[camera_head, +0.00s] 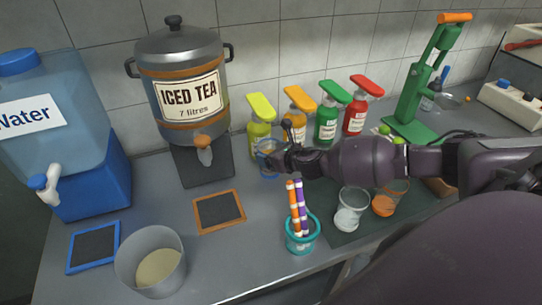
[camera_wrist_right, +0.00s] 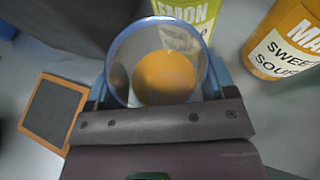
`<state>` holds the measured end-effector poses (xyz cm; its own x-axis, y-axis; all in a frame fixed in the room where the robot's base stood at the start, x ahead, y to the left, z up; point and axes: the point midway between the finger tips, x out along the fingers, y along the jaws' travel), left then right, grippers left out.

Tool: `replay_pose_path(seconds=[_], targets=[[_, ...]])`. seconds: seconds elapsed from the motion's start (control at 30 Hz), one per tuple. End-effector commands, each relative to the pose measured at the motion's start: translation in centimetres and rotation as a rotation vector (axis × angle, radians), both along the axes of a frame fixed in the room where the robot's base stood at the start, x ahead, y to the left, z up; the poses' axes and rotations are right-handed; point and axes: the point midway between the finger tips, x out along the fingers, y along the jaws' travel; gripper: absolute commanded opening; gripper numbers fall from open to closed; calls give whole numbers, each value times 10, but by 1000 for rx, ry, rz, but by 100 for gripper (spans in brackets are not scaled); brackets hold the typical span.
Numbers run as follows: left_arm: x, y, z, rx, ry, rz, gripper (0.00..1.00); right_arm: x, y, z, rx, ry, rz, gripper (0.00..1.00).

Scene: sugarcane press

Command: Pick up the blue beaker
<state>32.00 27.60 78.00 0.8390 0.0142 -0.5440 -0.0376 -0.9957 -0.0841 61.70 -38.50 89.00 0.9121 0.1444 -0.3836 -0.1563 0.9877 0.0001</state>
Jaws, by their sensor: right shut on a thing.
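The blue beaker (camera_head: 267,147) is a clear cup with a blue rim, in front of the yellow-green bottle in the head view. In the right wrist view the blue beaker (camera_wrist_right: 128,50) shows from above, with an orange round patch inside. My right gripper (camera_head: 276,160) is shut on the beaker, with one blue finger on each side of it in the wrist view (camera_wrist_right: 158,88). The gripper hides part of the beaker in the head view. I cannot tell if its base touches the counter. My left gripper is not in view.
Yellow-green (camera_head: 260,125), orange (camera_head: 298,115), green (camera_head: 328,122) and red (camera_head: 356,117) pump bottles stand close behind. The iced tea dispenser (camera_head: 184,85) is to the left. A teal cup with striped straws (camera_head: 302,240) and a clear beaker (camera_head: 350,208) stand in front.

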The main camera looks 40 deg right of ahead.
Motion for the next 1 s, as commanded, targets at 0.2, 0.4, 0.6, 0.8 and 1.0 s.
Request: replay_pose_path(seconds=[0.2,0.4,0.6,0.8,1.0], targets=[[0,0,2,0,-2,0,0,-2,-1,7,-1,-2,0,40],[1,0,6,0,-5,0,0,-3,-1,19,-1,-4,1,40],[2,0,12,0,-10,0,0,-2,-1,39,-2,-5,2,40],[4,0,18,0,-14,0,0,-2,-1,59,0,-5,0,40],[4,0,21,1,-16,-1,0,-10,-3,70,-1,1,-1,40]])
